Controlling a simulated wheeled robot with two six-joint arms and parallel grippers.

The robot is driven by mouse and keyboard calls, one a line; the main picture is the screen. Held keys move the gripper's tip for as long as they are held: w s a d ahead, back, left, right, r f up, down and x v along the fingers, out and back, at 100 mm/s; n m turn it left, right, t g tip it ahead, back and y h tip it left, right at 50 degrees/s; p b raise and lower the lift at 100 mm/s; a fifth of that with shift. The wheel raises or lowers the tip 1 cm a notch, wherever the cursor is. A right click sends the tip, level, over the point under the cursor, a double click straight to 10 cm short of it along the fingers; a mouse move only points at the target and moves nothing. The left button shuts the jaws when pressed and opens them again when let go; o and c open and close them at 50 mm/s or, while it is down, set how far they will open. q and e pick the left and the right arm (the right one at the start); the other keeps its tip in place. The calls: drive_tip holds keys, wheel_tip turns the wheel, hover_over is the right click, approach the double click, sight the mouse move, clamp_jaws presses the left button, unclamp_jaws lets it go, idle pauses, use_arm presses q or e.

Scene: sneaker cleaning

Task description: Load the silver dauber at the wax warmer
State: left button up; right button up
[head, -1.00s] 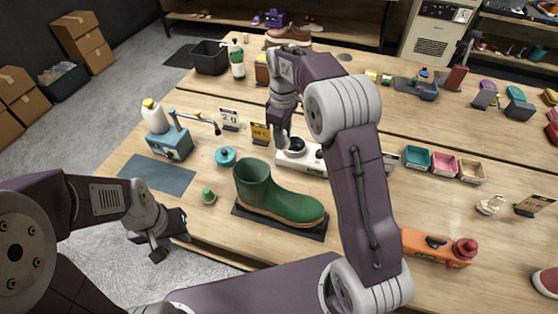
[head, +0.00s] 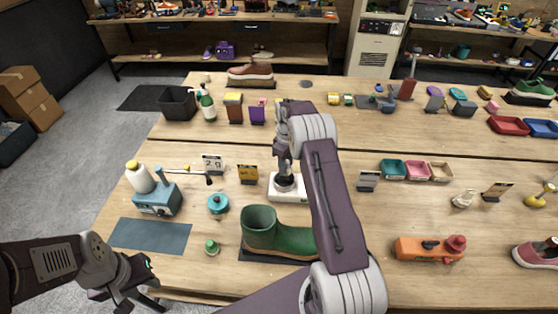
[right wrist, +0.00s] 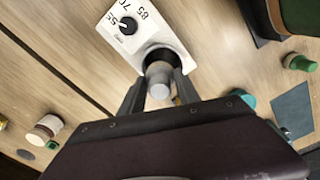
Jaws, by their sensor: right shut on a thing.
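The wax warmer (head: 281,192) is a white box with a dark round pot, standing mid-table behind the green boot. In the right wrist view the wax warmer (right wrist: 118,27) shows a dial with numbers, and its dark pot lies just beyond my fingertips. My right gripper (head: 285,172) is over the pot and shut on the silver dauber (right wrist: 159,78), whose pale grey rounded end shows between the fingers. The dauber's far end is hidden at the pot, so I cannot tell how deep it reaches. My left gripper (head: 138,283) is open and empty off the table's front left corner.
The green boot (head: 279,236) on a dark stand is close in front of the warmer. An orange tool (head: 428,248) lies at front right.

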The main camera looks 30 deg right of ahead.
drive_tip(key=shift+w+a+f+b, duration=0.25)
drive_tip(key=shift+a+f+b, duration=0.1)
drive_tip(key=shift+f, duration=0.1)
drive_tip(key=b, duration=0.4)
hover_over(284, 182)
drive_tip(key=f, duration=0.5)
drive_tip(key=shift+d, duration=0.2)
drive_tip(key=shift+w+a+f, duration=0.1)
drive_tip(key=shift+w+f, duration=0.05)
drive_tip(key=shift+f, duration=0.4)
drive_tip(key=shift+f, duration=0.1)
idle(0.9)
